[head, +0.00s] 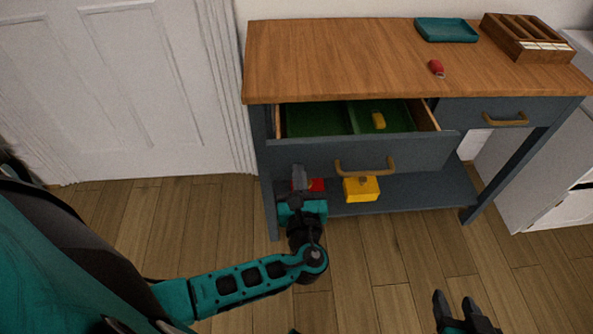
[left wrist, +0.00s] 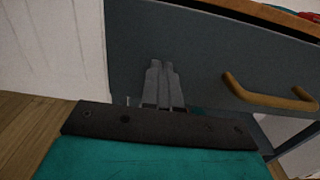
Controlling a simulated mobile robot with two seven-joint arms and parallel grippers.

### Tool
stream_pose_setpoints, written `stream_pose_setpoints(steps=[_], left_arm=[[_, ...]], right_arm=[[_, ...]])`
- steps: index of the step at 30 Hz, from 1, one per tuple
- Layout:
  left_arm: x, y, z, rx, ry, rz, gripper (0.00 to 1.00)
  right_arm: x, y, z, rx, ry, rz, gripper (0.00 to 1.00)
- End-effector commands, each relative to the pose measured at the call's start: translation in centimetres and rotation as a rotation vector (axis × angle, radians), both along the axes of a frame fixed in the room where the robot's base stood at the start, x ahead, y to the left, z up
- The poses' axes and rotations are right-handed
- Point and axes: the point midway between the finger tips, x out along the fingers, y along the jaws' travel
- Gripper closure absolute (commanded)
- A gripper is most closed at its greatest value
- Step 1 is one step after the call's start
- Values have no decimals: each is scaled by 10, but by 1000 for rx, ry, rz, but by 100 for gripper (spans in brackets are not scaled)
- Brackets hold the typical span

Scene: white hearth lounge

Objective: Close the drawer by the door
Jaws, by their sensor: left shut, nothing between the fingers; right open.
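The left drawer (head: 355,152) of the blue-grey console table, nearest the white door (head: 140,80), stands open. Its inside is green with a divider, and a yellow object (head: 378,120) lies in the right part. Its brass handle (head: 365,167) is on the front, and it also shows in the left wrist view (left wrist: 268,95). My left gripper (head: 299,178) is shut and empty, at the left part of the drawer front; its fingers (left wrist: 163,82) point at the front, and I cannot tell whether they touch. My right gripper (head: 455,303) is open and empty, low above the floor.
On the wooden top (head: 370,55) are a teal tray (head: 446,30), a small red object (head: 436,68) and a wooden organiser (head: 527,38). The right drawer (head: 485,113) is shut. A yellow box (head: 361,189) and a red item (head: 316,185) are on the lower shelf.

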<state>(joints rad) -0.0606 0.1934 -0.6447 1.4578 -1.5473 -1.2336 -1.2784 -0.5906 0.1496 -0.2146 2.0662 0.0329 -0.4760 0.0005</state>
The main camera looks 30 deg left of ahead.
Motion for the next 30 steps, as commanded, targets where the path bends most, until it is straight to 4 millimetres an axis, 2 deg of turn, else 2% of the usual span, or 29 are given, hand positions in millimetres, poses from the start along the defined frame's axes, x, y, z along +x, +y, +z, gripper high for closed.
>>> stream_pose_setpoints(steps=[19,23,30], left_arm=[[2,-1,0,2,-1,1,100],[23,13,1,5,-5,2,100],[82,53,-1,4,-6,3,100]], right_arm=[[0,1,0,3,-1,-1,53],[0,0,-2,0,-1,1,53],[-1,-1,-14,-6,0,5,53]])
